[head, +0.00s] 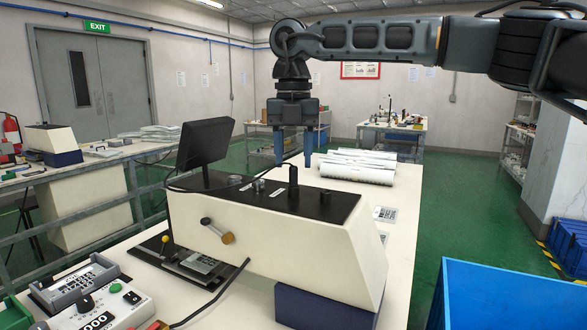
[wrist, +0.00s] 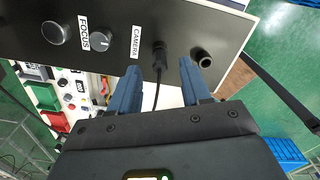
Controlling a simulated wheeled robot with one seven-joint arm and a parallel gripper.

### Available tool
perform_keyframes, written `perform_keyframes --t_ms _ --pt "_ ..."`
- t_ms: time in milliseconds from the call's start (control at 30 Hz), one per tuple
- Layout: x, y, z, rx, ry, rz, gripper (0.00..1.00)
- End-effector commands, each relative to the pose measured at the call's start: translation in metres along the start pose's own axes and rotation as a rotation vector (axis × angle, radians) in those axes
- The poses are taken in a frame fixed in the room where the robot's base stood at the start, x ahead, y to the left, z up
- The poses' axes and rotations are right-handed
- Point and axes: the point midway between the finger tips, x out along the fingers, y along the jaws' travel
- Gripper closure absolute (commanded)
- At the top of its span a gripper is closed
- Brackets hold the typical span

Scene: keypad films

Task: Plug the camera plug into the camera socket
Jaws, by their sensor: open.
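The camera plug (head: 293,178) is a slim black cylinder standing upright on the machine's black top panel, right of the label reading CAMERA. In the wrist view the plug (wrist: 160,55) has a thin black cable running from it between my fingers. A round black socket-like fitting (wrist: 203,58) with a raised rim lies just right of the plug; in the head view it is a small dark knob-like shape (head: 325,197). My gripper (head: 294,158) is open, its blue fingertips above and either side of the plug, touching nothing visible. Whether the plug sits in a holder is unclear.
A monitor (head: 205,143) stands at the panel's left end. Knobs beside the FOCUS label (wrist: 83,33) lie left of the plug. White rolls (head: 357,170) lie behind the machine (head: 270,240). A blue bin (head: 510,290) is at front right.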

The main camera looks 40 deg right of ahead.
Motion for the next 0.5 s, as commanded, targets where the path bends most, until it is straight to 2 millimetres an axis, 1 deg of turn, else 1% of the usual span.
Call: perform_keyframes --t_ms 33,200,333,500 --pt "-0.010 0.000 0.001 0.001 -0.004 0.000 0.53" --pt "-0.032 0.000 0.001 0.001 -0.003 -0.001 0.53" --pt "-0.041 0.000 0.000 -0.001 -0.001 0.000 0.53" --pt "-0.043 0.000 0.000 -0.001 0.000 0.000 0.53"
